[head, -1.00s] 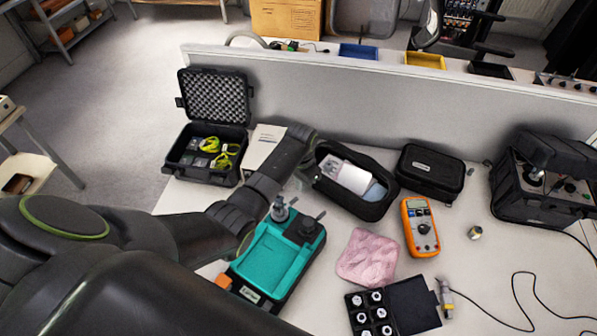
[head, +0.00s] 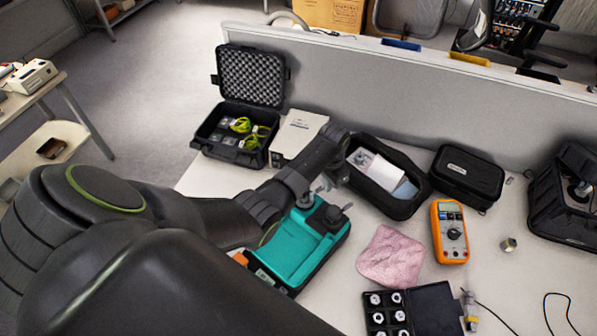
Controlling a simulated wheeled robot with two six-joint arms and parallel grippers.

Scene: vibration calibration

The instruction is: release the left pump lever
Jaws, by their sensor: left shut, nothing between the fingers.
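A teal device (head: 300,245) with a dark base sits on the table in the middle of the head view. At its far end are a silver fitting (head: 305,199) and a dark round part with a small lever-like piece (head: 335,214). I cannot tell which part is the left pump lever. My left arm reaches over the device's far side. My left gripper (head: 338,178) points down just beyond the silver fitting, shut and empty, its fingertips partly hidden by the arm. I cannot tell whether it touches anything. My right gripper is not in view.
An open case (head: 222,150), a white box (head: 297,133), an open black pouch (head: 410,205) and a closed black case (head: 467,178) line the back. A pink cloth (head: 392,257), an orange multimeter (head: 449,232) and a box of fittings (head: 436,310) lie right. A grey partition (head: 430,95) stands behind.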

